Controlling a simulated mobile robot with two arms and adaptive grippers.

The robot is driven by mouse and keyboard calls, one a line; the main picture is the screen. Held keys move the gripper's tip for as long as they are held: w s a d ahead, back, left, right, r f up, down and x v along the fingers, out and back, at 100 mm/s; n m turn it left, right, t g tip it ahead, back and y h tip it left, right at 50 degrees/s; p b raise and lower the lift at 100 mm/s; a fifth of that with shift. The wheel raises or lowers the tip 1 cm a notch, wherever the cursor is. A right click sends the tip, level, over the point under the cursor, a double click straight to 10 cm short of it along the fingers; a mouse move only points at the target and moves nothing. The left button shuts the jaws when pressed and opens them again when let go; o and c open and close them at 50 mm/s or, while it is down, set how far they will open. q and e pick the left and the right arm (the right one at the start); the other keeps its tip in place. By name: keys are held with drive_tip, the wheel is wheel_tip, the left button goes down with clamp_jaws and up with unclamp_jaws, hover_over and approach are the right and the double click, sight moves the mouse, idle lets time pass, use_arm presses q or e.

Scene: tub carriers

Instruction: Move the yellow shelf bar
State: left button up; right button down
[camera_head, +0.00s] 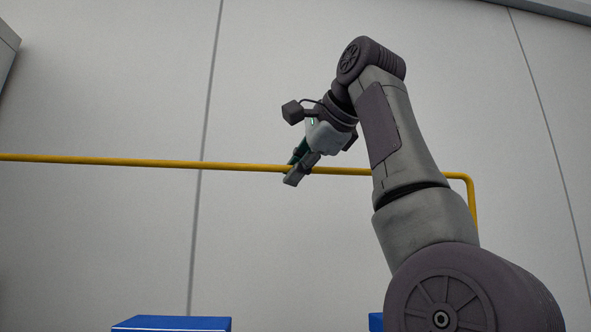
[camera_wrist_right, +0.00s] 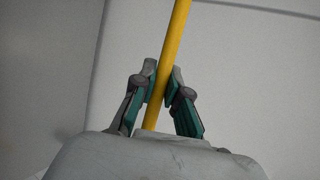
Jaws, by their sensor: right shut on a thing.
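The yellow shelf bar (camera_head: 130,160) runs almost level across the head view from the left edge. At the right it bends downward behind my right arm. My right gripper (camera_head: 297,172) is shut on the bar, right of the picture's middle. In the right wrist view the yellow bar (camera_wrist_right: 170,62) passes between the two green-padded fingers of the right gripper (camera_wrist_right: 161,88), which press on it from both sides. My right arm hides part of the bar near its right end. My left gripper does not show.
Blue tubs show at the bottom edge, one left of the middle (camera_head: 172,323) and one partly hidden by my arm (camera_head: 376,321). A plain grey panelled wall (camera_head: 100,85) stands behind the bar. A grey box-like corner (camera_head: 6,48) is at the upper left.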

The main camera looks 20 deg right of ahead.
drive_tip(key=c, duration=1.2)
unclamp_jaws()
drive_tip(key=v, duration=1.2)
drive_tip(key=shift+s, duration=0.1)
